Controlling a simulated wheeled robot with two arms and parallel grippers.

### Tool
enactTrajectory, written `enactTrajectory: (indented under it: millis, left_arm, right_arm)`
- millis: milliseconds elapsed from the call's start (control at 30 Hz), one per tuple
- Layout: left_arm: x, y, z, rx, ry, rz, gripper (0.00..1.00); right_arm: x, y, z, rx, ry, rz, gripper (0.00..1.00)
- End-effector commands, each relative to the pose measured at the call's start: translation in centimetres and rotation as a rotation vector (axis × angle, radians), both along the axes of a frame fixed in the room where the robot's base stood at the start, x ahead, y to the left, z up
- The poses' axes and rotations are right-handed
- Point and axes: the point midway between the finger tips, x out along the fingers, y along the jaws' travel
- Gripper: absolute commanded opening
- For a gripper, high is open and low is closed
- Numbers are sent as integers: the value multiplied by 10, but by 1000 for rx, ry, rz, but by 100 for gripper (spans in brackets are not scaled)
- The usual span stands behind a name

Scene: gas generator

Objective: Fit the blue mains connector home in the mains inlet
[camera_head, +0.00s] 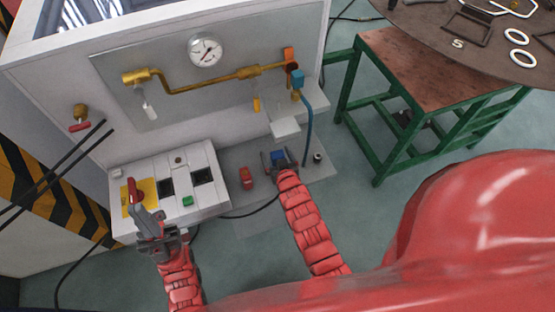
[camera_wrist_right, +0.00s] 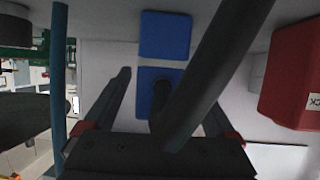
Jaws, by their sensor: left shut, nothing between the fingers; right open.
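The blue mains connector (camera_wrist_right: 153,95) shows in the right wrist view as a blue block with a thick black cable crossing in front of it. A second blue square (camera_wrist_right: 166,36) lies just above it on the pale surface; I cannot tell which blue part is the inlet or how deep the connector sits. In the head view, blue (camera_head: 278,155) shows at the right gripper. My right gripper (camera_wrist_right: 165,100) is open, its fingers on either side of the lower blue block, with no clear contact. My left gripper (camera_head: 139,203) is shut and empty over the switch panel's left part.
The sloped panel (camera_head: 205,205) has a yellow plate (camera_head: 127,207) with a red handle, black switches and a green button. A red box (camera_wrist_right: 297,75) stands right of the blue parts. A blue hose (camera_head: 309,130) hangs nearby. A green-framed table (camera_head: 425,75) stands right.

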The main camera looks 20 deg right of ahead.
Motion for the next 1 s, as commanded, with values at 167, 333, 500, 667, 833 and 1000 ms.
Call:
enactTrajectory:
  millis: [167,333,500,667,833,1000]
  left_arm:
    - [0,0,3,0,0,0,0]
    - [0,0,2,0,0,0,0]
    - [0,0,2,0,0,0,0]
    - [0,0,2,0,0,0,0]
    - [0,0,2,0,0,0,0]
    - [0,0,2,0,0,0,0]
  right_arm:
    - [12,-1,-6,0,3,-1,90]
    - [12,-1,-6,0,2,-1,90]
    - [12,-1,-6,0,2,-1,61]
    - [12,-1,-6,0,2,-1,32]
    - [12,-1,-6,0,2,-1,2]
    - [12,-1,-6,0,1,-1,0]
